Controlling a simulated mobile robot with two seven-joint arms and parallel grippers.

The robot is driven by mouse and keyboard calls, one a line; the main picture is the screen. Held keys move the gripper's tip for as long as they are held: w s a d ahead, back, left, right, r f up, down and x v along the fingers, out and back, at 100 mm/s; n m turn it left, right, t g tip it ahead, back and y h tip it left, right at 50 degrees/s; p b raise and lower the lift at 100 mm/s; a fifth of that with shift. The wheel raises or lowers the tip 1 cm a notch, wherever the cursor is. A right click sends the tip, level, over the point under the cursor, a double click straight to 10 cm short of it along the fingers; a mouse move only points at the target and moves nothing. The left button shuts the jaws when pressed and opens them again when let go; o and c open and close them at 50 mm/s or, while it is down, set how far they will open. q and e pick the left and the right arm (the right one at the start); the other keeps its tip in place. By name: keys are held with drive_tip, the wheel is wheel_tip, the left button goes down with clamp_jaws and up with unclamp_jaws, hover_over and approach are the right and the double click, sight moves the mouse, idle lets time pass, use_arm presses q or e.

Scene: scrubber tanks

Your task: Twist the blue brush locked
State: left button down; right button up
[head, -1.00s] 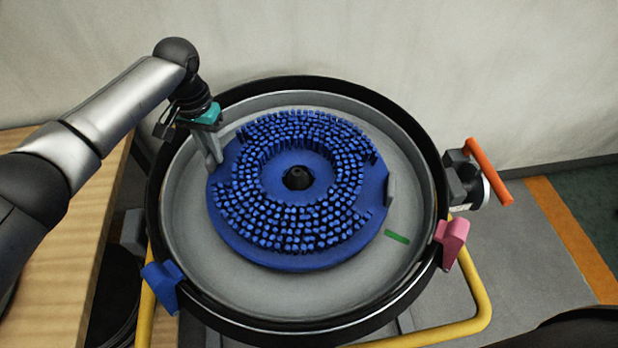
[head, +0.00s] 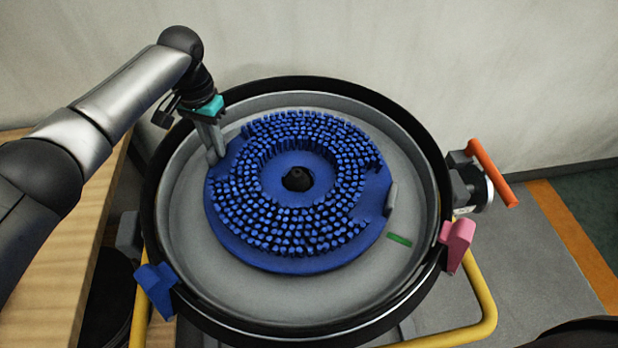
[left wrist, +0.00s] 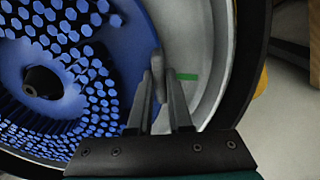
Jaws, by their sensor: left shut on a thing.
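The blue brush (head: 297,255) is a round disc with blue bristles, lying flat in the grey round tank (head: 185,235). A black hub (head: 298,179) shows at its middle. My left gripper (head: 217,157) is at the brush's left edge, fingers pointing down. In the left wrist view, my left gripper (left wrist: 158,95) is shut on a grey tab (left wrist: 157,72) at the brush's rim. Another grey tab (head: 391,198) stands on the right edge, near a green mark (head: 399,240) on the tank floor. A green mark (left wrist: 187,76) also shows beside the held tab. My right gripper is not visible.
The tank has a black rim (head: 440,165). A blue clamp (head: 156,287) and a pink clamp (head: 457,243) sit on it. An orange-handled valve (head: 491,172) sticks out at right. A yellow rail (head: 487,312) runs below, and a wooden table (head: 60,275) stands at left.

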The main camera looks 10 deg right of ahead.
use_arm(q)
drive_tip(key=shift+w+d+m+b, duration=0.5)
drive_tip(key=shift+w+b, duration=0.15)
drive_tip(key=shift+b, duration=0.2)
drive_tip(key=shift+w+f+b, duration=0.1)
drive_tip(key=shift+w+b, duration=0.15)
drive_tip(key=shift+b, duration=0.25)
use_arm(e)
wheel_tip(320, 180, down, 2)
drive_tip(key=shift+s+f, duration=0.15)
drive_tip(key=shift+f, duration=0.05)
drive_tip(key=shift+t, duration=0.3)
use_arm(q)
drive_tip(key=c, duration=0.8)
unclamp_jaws()
drive_tip(key=shift+f, duration=0.1)
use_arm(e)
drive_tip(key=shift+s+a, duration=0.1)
use_arm(q)
drive_tip(key=shift+o, duration=0.2)
drive_tip(key=shift+a+f, duration=0.15)
